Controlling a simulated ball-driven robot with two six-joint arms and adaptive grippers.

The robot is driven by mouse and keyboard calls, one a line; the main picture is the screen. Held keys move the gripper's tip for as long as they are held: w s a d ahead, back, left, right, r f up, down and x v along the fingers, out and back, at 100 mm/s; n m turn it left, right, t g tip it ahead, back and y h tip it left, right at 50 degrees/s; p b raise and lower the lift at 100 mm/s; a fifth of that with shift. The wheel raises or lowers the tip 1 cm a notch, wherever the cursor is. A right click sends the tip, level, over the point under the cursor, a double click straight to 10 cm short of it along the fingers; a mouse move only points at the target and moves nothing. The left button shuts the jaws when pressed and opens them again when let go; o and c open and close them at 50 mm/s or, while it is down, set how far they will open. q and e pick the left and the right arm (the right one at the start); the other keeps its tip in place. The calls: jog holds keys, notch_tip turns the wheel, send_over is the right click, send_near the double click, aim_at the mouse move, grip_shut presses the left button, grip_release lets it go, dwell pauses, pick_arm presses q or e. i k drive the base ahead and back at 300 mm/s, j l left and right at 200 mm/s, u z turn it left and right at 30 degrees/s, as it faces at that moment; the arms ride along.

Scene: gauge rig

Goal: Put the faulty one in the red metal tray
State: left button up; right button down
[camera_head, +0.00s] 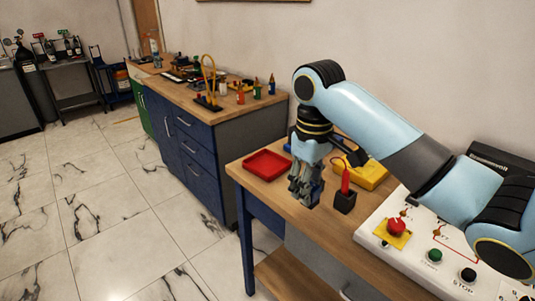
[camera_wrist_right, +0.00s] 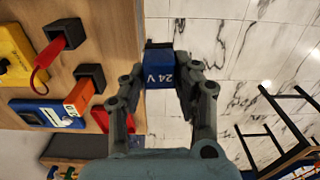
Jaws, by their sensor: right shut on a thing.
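My right gripper (camera_head: 305,195) is above the near table, beside its front edge. In the right wrist view my right gripper (camera_wrist_right: 163,85) is shut on a blue block (camera_wrist_right: 160,72) with white "24 V" lettering. A dark piece shows at the block's far end; I cannot tell whether it is part of the block. The red metal tray (camera_head: 267,165) lies to the left of the gripper and looks empty. Part of it shows behind a finger in the wrist view (camera_wrist_right: 99,117). An orange block (camera_wrist_right: 80,97) rises from a black holder (camera_wrist_right: 96,73). My left gripper is out of view.
A black holder (camera_head: 345,202) with a red upright piece stands right of the gripper. A yellow device (camera_head: 374,177) is behind it. A white control panel (camera_head: 410,235) with a red knob and buttons fills the right. A workbench (camera_head: 205,95) with several items stands further left.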

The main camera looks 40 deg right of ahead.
aim_at(266, 166)
jog(key=i+l, duration=0.7)
jog(key=l, duration=0.25)
